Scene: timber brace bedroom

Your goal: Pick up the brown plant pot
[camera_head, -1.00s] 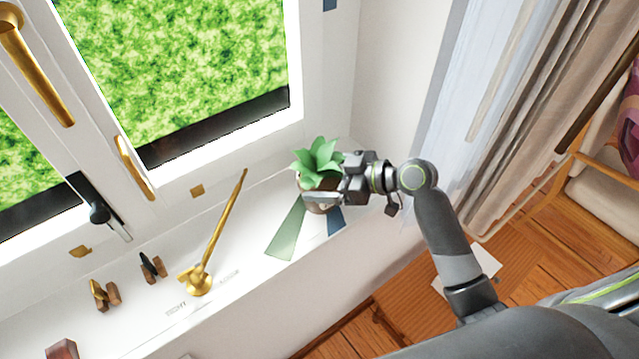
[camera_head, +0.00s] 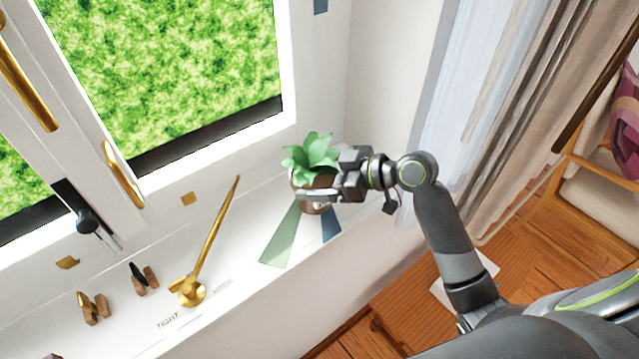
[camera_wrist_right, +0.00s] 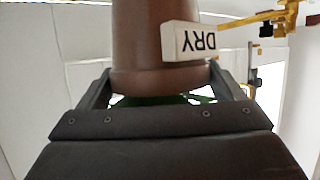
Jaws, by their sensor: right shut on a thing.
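The brown plant pot (camera_head: 312,207) with a green leafy plant (camera_head: 312,156) is at the right end of the white window sill. My right gripper (camera_head: 318,193) is shut on the pot, reaching it from the right. In the right wrist view the pot (camera_wrist_right: 150,45) fills the space between the two fingers (camera_wrist_right: 160,88), with a white label reading "DRY" (camera_wrist_right: 194,41) at its side. Whether the pot's base touches the sill is hard to tell. My left gripper is not in view.
On the sill (camera_head: 235,290) stand a brass handle-like piece (camera_head: 212,245) and small wood and metal pieces (camera_head: 145,279). Green (camera_head: 284,238) and blue (camera_head: 331,224) strips lie by the pot. The window (camera_head: 160,75) is behind; curtains (camera_head: 535,90) hang at right.

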